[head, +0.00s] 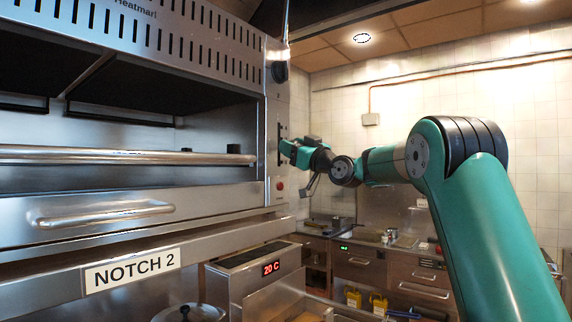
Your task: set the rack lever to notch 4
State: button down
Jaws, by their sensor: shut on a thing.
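The grill (190,192) fills the left of the head view. A sign on its front (132,270) reads "NOTCH 2". A dark vertical slot (280,157) is on the narrow panel at the grill's right end. My gripper (284,148) is at this slot, shut on what appears to be the rack lever. The lever itself is mostly hidden by the gripper, so its exact position in the slot cannot be told. My arm reaches in from the right.
A round black knob (279,72) is above the slot and a red button (280,186) below it. A long horizontal bar (110,155) and a drawer handle (104,213) stick out in front. A unit below reads "20 C" (271,268). Counters stand behind.

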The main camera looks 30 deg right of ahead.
notch_tip(320, 180, up, 6)
jog(key=shift+f+p, duration=0.15)
jog(key=shift+p, duration=0.5)
jog(key=shift+s+r, duration=0.15)
jog(key=shift+r, duration=0.35)
jog(key=c, duration=0.6)
grip_release()
jog(key=shift+f, duration=0.15)
jog(key=shift+s+d+f+b, duration=0.1)
jog(key=shift+s+f+b, duration=0.15)
jog(key=shift+b, duration=0.1)
jog(key=shift+b+v, duration=5.35)
jog(key=shift+v, duration=3)
